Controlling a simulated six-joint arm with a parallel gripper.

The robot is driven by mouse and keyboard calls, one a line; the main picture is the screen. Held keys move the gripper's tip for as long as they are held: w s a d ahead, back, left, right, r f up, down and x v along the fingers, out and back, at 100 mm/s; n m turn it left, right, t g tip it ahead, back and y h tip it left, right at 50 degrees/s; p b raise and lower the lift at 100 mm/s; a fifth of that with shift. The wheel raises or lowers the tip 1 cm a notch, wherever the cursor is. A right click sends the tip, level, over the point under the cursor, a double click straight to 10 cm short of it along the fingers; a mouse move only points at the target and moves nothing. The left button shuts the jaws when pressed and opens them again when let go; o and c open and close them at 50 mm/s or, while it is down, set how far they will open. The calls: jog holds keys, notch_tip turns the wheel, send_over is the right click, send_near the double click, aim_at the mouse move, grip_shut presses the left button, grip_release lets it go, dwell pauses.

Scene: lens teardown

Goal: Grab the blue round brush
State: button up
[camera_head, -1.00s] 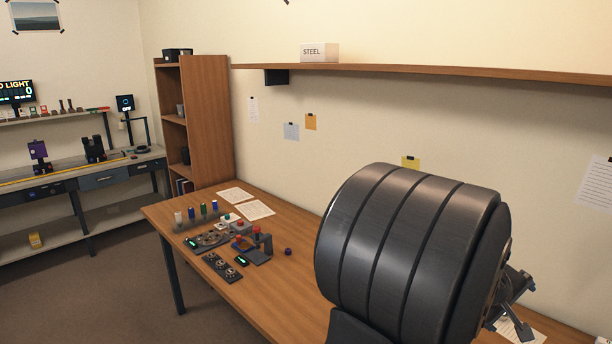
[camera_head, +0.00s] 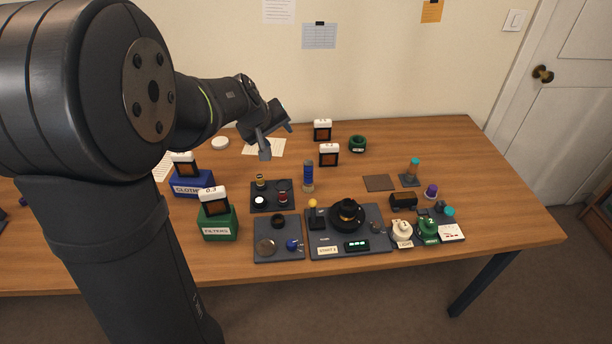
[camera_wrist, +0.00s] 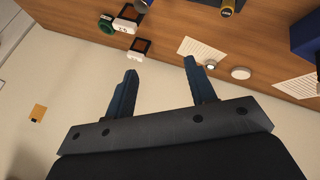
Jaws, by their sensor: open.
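My gripper (camera_head: 277,138) is open and empty, raised above the back of the table left of the middle. Its two fingers also show in the wrist view (camera_wrist: 160,68), apart with nothing between them. A blue banded upright cylinder (camera_head: 308,175) with a tan lower part stands on the table, below and right of my gripper in the head view. A small blue round piece (camera_head: 292,244) sits on the front dark plate. I cannot tell for certain which of these is the brush. No blue brush shows clearly in the wrist view.
A blue cloth box (camera_head: 190,188) and a green filters box (camera_head: 218,233) stand at the left. A dark station plate (camera_head: 375,240) with a black round part lies at the front middle. White-topped holders (camera_head: 322,122) and a green ring (camera_head: 358,144) stand at the back.

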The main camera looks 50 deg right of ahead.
jog(key=s+d+f+m+y, duration=0.1)
jog(key=s+d+m+y, duration=0.15)
jog(key=s+m, duration=0.4)
jog(key=m, duration=0.3)
send_near(308, 172)
jog(key=shift+n, duration=0.25)
jog(key=x, duration=0.4)
jog(key=d+x, duration=0.1)
jog(key=x, duration=0.1)
jog(key=shift+w+d, duration=0.2)
jog(key=shift+w, duration=0.05)
jog(key=x, duration=0.4)
jog(key=shift+a+f, duration=0.2)
jog(key=shift+a, duration=0.1)
jog(key=shift+w+d+f, duration=0.15)
jog(key=shift+d+f, duration=0.1)
jog(key=shift+f, duration=0.3)
jog(key=shift+c, duration=0.4)
jog(key=c, duration=1)
